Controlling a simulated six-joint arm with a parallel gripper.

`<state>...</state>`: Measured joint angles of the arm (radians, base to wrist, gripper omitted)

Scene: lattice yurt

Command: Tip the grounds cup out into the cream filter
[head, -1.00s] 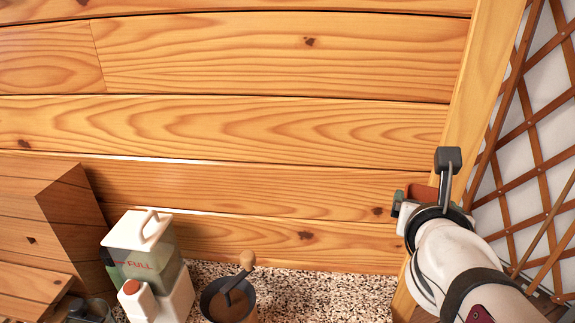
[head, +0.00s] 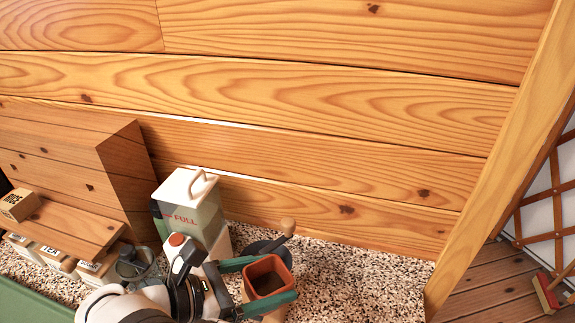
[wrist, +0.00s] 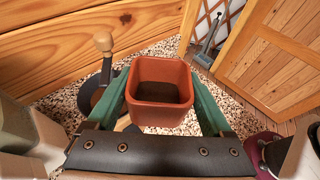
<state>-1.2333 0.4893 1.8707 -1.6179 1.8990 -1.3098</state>
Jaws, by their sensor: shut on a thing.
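My gripper (head: 277,277) has green fingers shut on the grounds cup (head: 268,266), a square terracotta-orange cup. It is held roughly upright, mouth up, with dark brown grounds inside. In the wrist view, the cup (wrist: 160,92) sits between the two green fingers (wrist: 160,100), its open top facing the camera. In the head view, a tan shape shows just below the cup; I cannot tell what it belongs to. I cannot make out the cream filter in either view.
A wooden shelf (head: 75,225) with boxes is farther left. Speckled counter (head: 370,265) is clear to the right.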

